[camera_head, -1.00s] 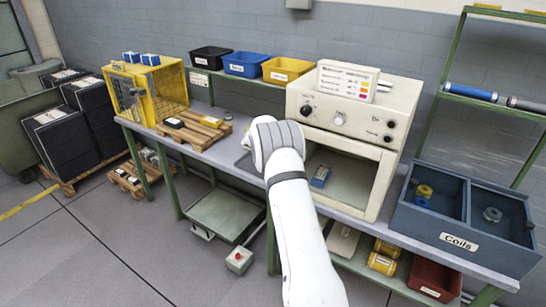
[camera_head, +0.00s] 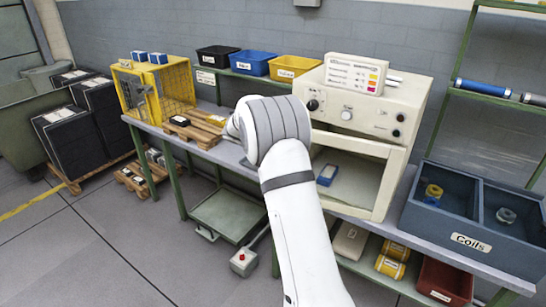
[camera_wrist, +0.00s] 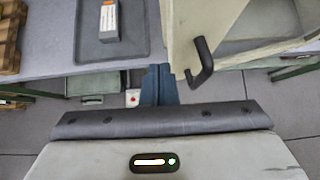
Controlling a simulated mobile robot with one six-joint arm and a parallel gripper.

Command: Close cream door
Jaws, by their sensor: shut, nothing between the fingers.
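The cream oven (camera_head: 368,115) stands on the workbench. Its lower chamber is uncovered, with a blue box (camera_head: 327,174) inside. In the wrist view, the cream door (camera_wrist: 183,35) stands open, with a black bar handle (camera_wrist: 202,62) on it. My gripper (camera_wrist: 159,72) is shut and empty. Its fingertips are just left of the handle in the picture; I cannot tell whether they touch the door. In the head view my arm hides the gripper and most or all of the door.
Further left are a small pallet (camera_head: 200,132) and a yellow cage (camera_head: 170,90). A blue coil bin (camera_head: 415,215) stands right of the oven.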

